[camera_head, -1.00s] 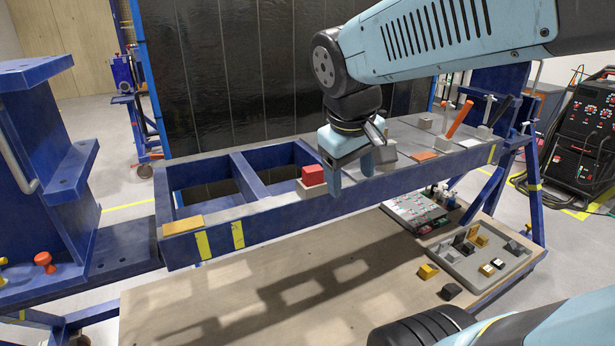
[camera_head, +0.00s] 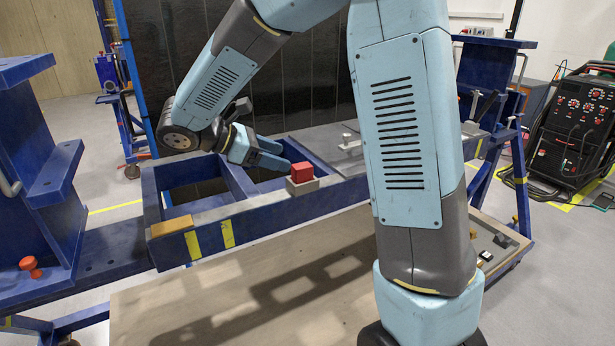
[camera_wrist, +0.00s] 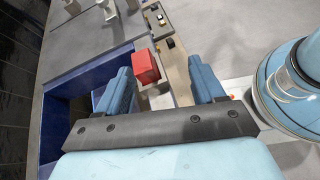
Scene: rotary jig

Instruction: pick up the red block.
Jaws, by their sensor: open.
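The red block (camera_head: 302,172) sits on a small grey-beige block (camera_head: 303,186) on the front rail of the blue jig frame (camera_head: 262,211). My gripper (camera_head: 287,155) is just left of the red block, at about its height, with its fingers pointing toward it. In the wrist view the red block (camera_wrist: 145,66) lies between the two blue fingers, near the left fingertip and slightly beyond the tips. The gripper (camera_wrist: 160,80) is open and empty. I cannot tell whether a finger touches the block.
A wooden-coloured block (camera_head: 171,226) lies on the rail's left end. A grey clamp (camera_head: 349,142) stands on the plate at right. Behind the rail are open frame bays. My arm hides much of the right side. A wooden shelf (camera_head: 250,300) lies below.

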